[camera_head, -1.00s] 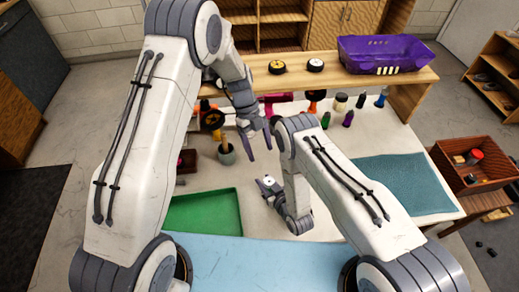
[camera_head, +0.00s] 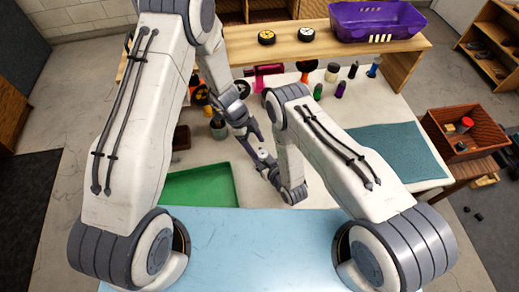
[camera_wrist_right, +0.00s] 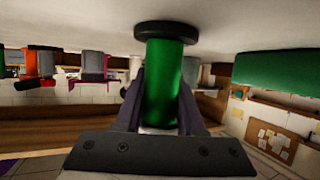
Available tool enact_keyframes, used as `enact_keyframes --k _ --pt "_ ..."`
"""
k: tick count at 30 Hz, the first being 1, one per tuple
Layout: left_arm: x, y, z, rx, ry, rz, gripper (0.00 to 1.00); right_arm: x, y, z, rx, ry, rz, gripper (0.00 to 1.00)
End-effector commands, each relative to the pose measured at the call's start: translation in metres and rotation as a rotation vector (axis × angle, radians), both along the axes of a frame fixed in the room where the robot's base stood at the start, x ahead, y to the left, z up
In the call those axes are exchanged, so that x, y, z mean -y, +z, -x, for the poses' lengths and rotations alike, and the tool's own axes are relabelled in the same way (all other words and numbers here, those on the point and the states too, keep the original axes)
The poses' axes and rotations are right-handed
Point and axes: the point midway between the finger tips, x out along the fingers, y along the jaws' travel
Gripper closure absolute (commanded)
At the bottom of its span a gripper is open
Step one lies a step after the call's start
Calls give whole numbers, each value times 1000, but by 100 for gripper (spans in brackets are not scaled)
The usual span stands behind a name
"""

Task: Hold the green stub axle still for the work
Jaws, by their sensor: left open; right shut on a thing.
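The green stub axle (camera_wrist_right: 165,85) is a green cylinder with a black disc at one end, in the right wrist view. My right gripper (camera_wrist_right: 160,100) is shut on it, one finger on each side. In the head view my right gripper (camera_head: 268,166) is low over the work table, and the axle is hidden there or too small to make out. My left gripper (camera_head: 254,143) is open and close by my right gripper, its fingers angled down toward it. I cannot tell whether the left fingers touch the axle.
A green tray (camera_head: 203,187) lies left of the grippers and a teal mat (camera_head: 385,155) to the right. Small bottles, one green (camera_head: 318,91), stand at the back. A shelf behind holds wheels (camera_head: 267,37) and a purple crate (camera_head: 378,20). A brown box (camera_head: 465,133) stands at the right.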

Motion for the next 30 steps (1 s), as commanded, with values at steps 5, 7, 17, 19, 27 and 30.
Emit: enact_keyframes --k 5,7,17,19,27,30 --pt "9 -22 3 -2 -2 1 24 0 0 0 1 0 -1 100" --pt "11 -26 3 -1 0 0 24 0 0 0 1 0 -1 100" --pt "12 -30 3 0 -1 0 24 0 0 0 1 0 -1 100" --pt "12 -30 3 0 -1 0 43 0 0 0 1 0 -1 100" --pt "12 -30 3 0 3 1 100 0 0 0 1 0 -1 100" --pt "13 -29 4 -1 32 3 100 0 0 0 1 0 -1 100"
